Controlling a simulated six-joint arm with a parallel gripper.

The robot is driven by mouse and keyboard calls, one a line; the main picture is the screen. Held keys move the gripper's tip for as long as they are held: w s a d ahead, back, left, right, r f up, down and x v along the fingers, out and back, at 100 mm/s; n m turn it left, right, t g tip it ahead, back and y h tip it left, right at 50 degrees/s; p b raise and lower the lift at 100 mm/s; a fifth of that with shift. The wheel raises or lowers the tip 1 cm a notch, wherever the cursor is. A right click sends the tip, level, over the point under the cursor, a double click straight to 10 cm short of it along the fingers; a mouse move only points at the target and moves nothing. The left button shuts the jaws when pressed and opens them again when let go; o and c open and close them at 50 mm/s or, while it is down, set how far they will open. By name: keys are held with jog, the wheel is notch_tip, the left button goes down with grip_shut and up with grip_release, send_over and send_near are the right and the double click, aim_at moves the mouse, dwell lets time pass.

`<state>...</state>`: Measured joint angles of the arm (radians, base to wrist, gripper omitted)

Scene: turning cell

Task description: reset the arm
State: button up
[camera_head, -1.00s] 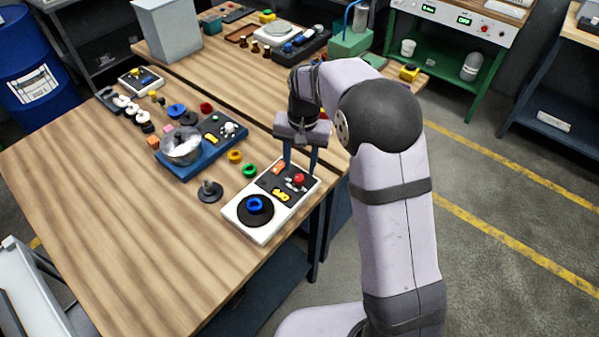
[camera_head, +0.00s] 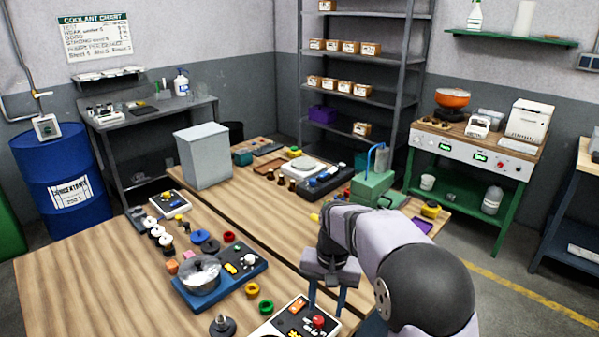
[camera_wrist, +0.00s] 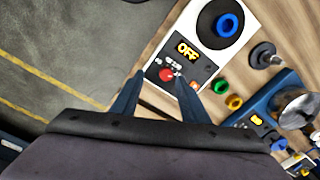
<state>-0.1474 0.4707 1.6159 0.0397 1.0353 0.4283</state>
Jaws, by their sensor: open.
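My gripper (camera_head: 326,296) is above the right edge of the wooden table, over the white control box with a red knob (camera_head: 318,321). In the wrist view my gripper (camera_wrist: 158,78) shows two blue fingers spread apart with nothing between them but the view of the box below. The white control box (camera_wrist: 208,62) there has an orange lit "OFF" sign, the red knob and a black disc with a blue ring (camera_wrist: 229,25). In the head view the front of this box is cut off by the lower edge.
Left of the box are a blue-based unit with a metal pot (camera_head: 200,277), green and yellow rings (camera_head: 266,306) and a dark disc with a post (camera_head: 222,325). A grey bin (camera_head: 204,155) and a green device (camera_head: 372,188) stand farther back. The table's front left is bare.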

jog(key=s+d+f+n, duration=0.1)
jog(key=s+d, duration=0.2)
jog(key=s, duration=0.8)
jog(key=s+d+f+n, duration=0.2)
jog(key=s+d, duration=0.2)
jog(key=s, duration=0.7)
jog(key=shift+s+d+f, duration=0.25)
jog(key=shift+s+f, duration=0.05)
